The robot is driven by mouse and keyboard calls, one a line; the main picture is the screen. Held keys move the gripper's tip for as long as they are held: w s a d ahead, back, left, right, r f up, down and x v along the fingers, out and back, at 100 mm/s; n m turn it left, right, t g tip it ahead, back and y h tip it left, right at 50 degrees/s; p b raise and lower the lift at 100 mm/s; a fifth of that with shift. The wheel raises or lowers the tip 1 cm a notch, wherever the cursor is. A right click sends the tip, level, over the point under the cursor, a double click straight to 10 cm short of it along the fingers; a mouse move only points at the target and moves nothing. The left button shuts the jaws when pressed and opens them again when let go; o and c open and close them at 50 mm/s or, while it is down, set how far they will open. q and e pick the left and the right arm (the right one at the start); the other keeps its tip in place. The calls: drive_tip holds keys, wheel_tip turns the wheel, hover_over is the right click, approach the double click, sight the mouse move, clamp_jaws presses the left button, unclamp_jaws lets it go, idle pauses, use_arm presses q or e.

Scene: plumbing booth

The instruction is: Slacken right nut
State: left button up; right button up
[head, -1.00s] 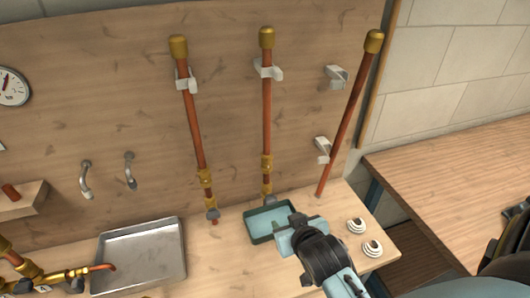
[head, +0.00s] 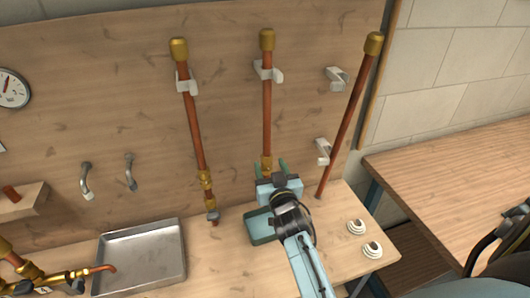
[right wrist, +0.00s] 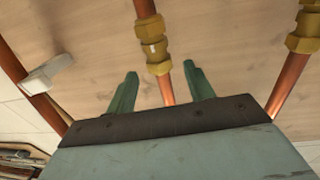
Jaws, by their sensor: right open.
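The middle copper pipe (head: 267,112) stands upright against the board and carries a brass nut fitting (head: 267,162) low down. This fitting is the right one of two such fittings. My right gripper (head: 270,167) is open in front of it. In the right wrist view the same brass fitting (right wrist: 152,45) shows between and just beyond the two green fingertips (right wrist: 160,70), with a gap on each side. The pipe's lower end is hidden behind my gripper. The left pipe's brass fitting (head: 205,180) shows to the left. My left gripper is not in view.
A teal tray (head: 257,239) lies under my right gripper. A metal tray (head: 140,233) lies to the left. A leaning copper pipe (head: 350,110) and a grey clip (head: 323,150) are close on the right. Two white rings (head: 356,227) (head: 372,250) lie on the bench.

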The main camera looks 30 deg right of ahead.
sight(264, 153)
drive_tip(key=x, duration=0.7)
drive_tip(key=shift+s, duration=0.1)
drive_tip(key=c, duration=1)
drive_tip(key=shift+a+r+n+y+p, duration=0.1)
drive_tip(key=shift+r+n+y+p, duration=0.1)
drive_tip(key=shift+n+y+p, duration=0.4)
drive_tip(key=shift+y+p, duration=0.3)
drive_tip(key=shift+p, duration=0.3)
drive_tip(key=shift+f+t+y, duration=0.2)
drive_tip(key=shift+t+y, duration=0.1)
drive_tip(key=shift+a, duration=0.1)
